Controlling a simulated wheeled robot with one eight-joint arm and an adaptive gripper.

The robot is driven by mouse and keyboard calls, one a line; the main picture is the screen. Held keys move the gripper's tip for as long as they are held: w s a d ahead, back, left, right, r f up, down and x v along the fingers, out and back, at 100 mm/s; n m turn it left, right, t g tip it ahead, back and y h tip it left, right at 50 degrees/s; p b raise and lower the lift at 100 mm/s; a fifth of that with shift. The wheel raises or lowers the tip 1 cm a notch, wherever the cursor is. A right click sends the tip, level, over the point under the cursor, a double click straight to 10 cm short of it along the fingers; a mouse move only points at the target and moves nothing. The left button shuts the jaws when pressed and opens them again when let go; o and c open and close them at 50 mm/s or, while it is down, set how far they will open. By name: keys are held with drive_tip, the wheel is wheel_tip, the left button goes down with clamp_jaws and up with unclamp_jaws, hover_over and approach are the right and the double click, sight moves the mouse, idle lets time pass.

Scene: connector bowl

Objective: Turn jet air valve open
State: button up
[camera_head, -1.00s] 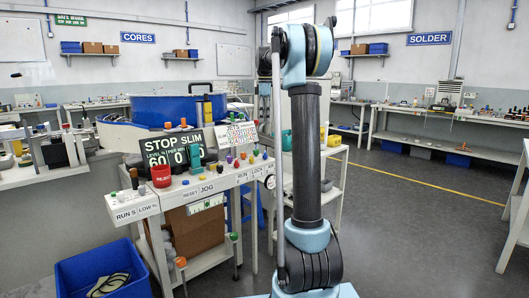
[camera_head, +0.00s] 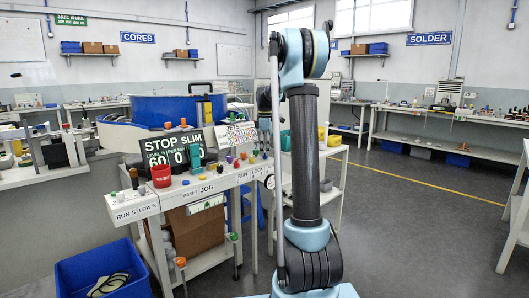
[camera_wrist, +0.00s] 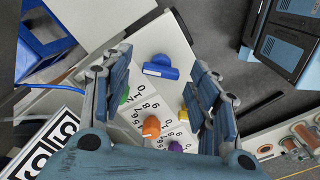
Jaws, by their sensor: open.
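In the wrist view my gripper (camera_wrist: 160,62) is open, with its two blue-grey fingers apart over a white panel (camera_wrist: 170,35). Between the fingers is a blue knob with a bar-like handle (camera_wrist: 157,68), apart from both fingers. No label naming the jet air valve is readable, so I cannot tell which control it is. Nearer the palm are an orange knob (camera_wrist: 151,127), a purple knob (camera_wrist: 175,147) and a yellow one (camera_wrist: 184,115) on numbered scales. In the head view my wrist and gripper show partly behind my arm, above the console's right end.
The console (camera_head: 150,207) carries a red button (camera_head: 161,176), a STOP SLIM display and several coloured knobs. A blue bin (camera_head: 105,275) stands on the floor at left. A blue drum (camera_head: 165,108) is behind the console. Open floor lies to the right.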

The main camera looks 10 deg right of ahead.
drive_tip(key=shift+f, duration=0.25)
drive_tip(key=c, duration=1.1)
drive_tip(key=shift+o, duration=0.2)
